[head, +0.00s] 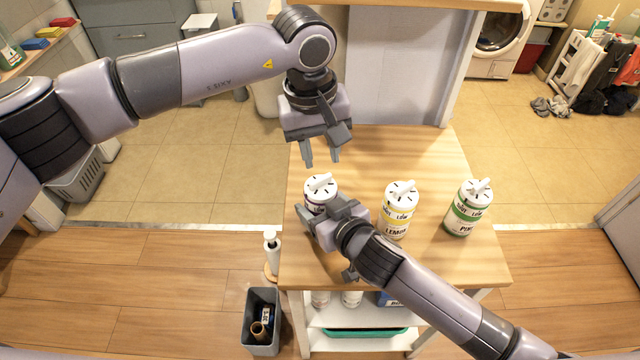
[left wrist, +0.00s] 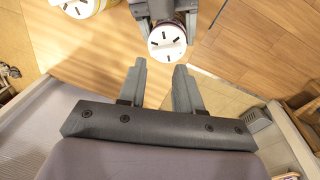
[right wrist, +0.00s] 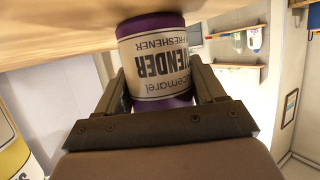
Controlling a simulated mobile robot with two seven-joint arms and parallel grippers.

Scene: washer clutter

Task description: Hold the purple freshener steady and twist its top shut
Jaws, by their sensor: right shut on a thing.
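The purple freshener (head: 320,185) stands on the wooden table in the head view, with a white dial top bearing dark marks. In the right wrist view its purple body (right wrist: 155,28) and lavender label show between my right fingers. My right gripper (head: 320,212) is shut on the body, below the top. My left gripper (head: 322,162) is open and empty, pointing down above and behind the freshener, apart from it. In the left wrist view the white top (left wrist: 167,42) lies just beyond the open fingertips (left wrist: 160,66).
A yellow lemon freshener (head: 399,212) and a green pine freshener (head: 467,208) stand to the right on the same table (head: 400,150). My right forearm passes in front of them. A pump bottle (head: 271,252) and a grey bin (head: 262,320) are left of the table. The table's back is clear.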

